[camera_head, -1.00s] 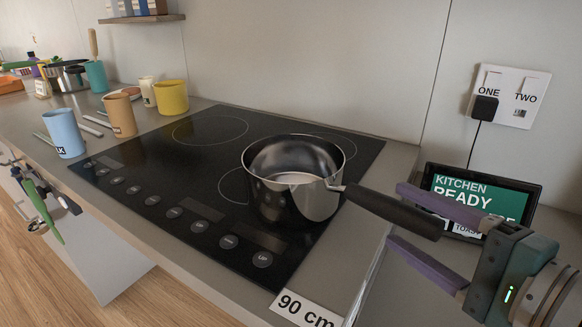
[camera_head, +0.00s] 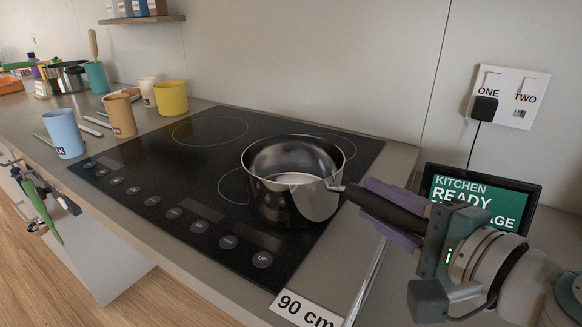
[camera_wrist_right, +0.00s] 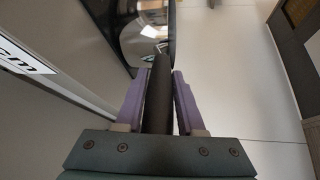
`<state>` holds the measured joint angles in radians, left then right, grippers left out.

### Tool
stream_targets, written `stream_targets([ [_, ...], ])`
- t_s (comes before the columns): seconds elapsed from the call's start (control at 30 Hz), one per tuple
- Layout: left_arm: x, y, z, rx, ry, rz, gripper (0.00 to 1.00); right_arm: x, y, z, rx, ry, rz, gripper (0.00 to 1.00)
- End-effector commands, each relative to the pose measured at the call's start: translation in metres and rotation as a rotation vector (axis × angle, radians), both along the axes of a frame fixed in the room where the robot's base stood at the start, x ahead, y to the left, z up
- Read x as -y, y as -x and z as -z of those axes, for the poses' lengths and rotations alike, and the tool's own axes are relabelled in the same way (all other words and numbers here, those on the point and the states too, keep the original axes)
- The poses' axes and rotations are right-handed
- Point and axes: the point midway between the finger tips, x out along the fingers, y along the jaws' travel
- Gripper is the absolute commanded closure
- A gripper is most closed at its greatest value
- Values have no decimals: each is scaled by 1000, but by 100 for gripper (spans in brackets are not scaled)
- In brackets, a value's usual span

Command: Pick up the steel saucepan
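The steel saucepan (camera_head: 290,195) stands upright on the front right of the black cooktop. Its dark handle (camera_head: 385,208) points right, past the cooktop edge. My right gripper (camera_head: 375,204) has its purple fingers on either side of the handle. In the right wrist view the handle (camera_wrist_right: 158,95) runs between the two fingers, with narrow gaps beside it, so the gripper looks open around it. Part of the pan's shiny body (camera_wrist_right: 148,32) shows at the top there. My left gripper is not in view.
The cooktop (camera_head: 150,160) is otherwise bare. A blue mug (camera_head: 64,134), a brown mug (camera_head: 120,116) and a yellow mug (camera_head: 171,98) stand left of it. A display screen (camera_head: 470,205) stands close behind my right gripper. A "90 cm" label (camera_head: 303,310) is at the counter's front.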

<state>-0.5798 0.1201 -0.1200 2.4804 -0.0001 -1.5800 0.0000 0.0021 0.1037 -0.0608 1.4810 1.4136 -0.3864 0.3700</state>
Motion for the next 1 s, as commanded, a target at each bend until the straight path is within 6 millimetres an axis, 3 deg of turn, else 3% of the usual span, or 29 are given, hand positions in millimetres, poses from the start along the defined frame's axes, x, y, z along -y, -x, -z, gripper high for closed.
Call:
stream_targets([
  [0.07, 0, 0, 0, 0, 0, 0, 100, 0, 0, 0, 0, 0, 0, 72],
  [0.3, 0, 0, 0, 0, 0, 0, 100, 0, 0, 0, 0, 0, 0, 99],
  [1.0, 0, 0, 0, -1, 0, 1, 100, 0, 0, 0, 0, 0, 0, 100],
])
